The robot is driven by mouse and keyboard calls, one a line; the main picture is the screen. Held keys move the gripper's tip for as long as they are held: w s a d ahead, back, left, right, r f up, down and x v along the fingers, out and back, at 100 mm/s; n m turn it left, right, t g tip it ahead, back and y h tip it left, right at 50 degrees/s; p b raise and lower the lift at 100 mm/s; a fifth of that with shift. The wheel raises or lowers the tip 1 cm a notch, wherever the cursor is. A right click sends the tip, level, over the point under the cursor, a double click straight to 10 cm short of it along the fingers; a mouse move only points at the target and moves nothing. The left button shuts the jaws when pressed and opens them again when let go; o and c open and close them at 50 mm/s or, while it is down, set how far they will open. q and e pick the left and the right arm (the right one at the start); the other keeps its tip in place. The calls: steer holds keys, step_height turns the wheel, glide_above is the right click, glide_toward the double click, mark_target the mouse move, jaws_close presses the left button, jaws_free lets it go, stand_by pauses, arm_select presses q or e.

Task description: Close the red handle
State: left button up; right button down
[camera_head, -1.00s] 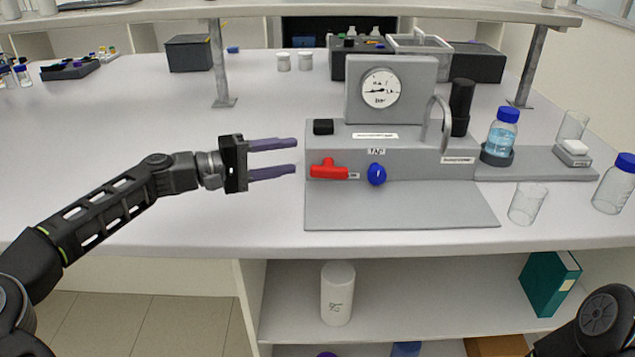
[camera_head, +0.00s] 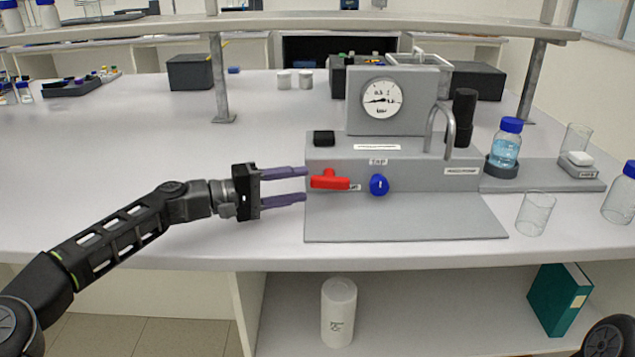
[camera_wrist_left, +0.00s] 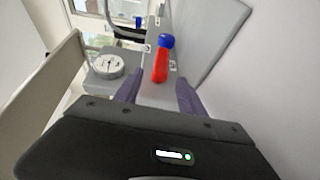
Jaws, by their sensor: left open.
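The red handle (camera_head: 330,180) sits on the front face of the grey rig (camera_head: 405,160), lying roughly horizontal, just left of a blue knob (camera_head: 379,185). My left gripper (camera_head: 306,185) is open and empty, its purple fingers pointing right, with the tips close to the handle's left end. In the left wrist view the red handle (camera_wrist_left: 160,68) shows ahead between the two fingers (camera_wrist_left: 158,93), with the blue knob (camera_wrist_left: 166,41) beyond it. I cannot tell whether the fingers touch the handle. My right gripper is not in view; only a dark part of that arm shows at bottom right.
A blue-capped bottle (camera_head: 506,145) and an empty beaker (camera_head: 535,213) are to the right. A shelf post (camera_head: 219,80) stands behind.

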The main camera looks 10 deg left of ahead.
mark_target(317, 188)
arm_select(q)
steer(key=x, duration=0.5)
steer(key=shift+w+d, duration=0.15)
steer(key=shift+d, duration=0.05)
jaws_close()
stand_by(0.3)
